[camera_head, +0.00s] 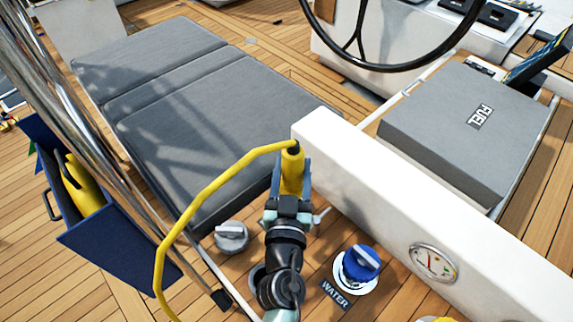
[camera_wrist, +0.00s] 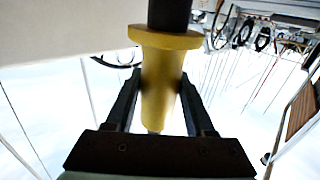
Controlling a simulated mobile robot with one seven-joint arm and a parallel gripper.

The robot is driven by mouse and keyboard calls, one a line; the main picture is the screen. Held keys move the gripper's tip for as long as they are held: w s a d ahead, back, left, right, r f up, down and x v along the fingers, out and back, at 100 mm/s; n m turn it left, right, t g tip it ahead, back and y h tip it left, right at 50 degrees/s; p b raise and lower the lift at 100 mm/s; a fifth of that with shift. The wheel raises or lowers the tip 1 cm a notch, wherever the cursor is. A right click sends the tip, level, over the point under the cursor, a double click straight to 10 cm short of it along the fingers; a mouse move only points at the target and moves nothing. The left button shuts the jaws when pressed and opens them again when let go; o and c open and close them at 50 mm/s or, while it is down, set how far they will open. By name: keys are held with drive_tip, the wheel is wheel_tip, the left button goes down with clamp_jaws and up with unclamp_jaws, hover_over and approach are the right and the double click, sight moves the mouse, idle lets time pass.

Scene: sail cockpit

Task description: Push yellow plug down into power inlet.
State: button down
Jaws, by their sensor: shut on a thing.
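In the wrist view the plug (camera_wrist: 160,85) lies between both dark fingers of my gripper (camera_wrist: 160,98), with a yellow flange and a black end toward the top. My gripper is shut on it.
The white coaming (camera_head: 400,205) with a round gauge (camera_head: 433,263) runs along the right. A blue-capped WATER fitting (camera_head: 360,264) and a grey fitting (camera_head: 232,237) flank my arm. Grey cushions (camera_head: 215,110) lie behind; a blue pouch (camera_head: 90,215) hangs at left.

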sight(291, 191)
drive_tip(key=shift+f+b, duration=2.5)
drive_tip(key=shift+f, duration=0.2)
drive_tip(key=shift+f+b, duration=0.2)
drive_tip(key=shift+b, duration=0.2)
drive_tip(key=shift+r, duration=0.2)
drive_tip(key=shift+r+p, duration=0.5)
drive_tip(key=shift+p, duration=0.1)
drive_tip(key=shift+r, duration=0.2)
drive_tip(key=shift+f+b, duration=0.9)
drive_tip(key=shift+r, duration=0.2)
drive_tip(key=shift+r+p, duration=0.6)
drive_tip(key=shift+p, duration=0.15)
idle(0.9)
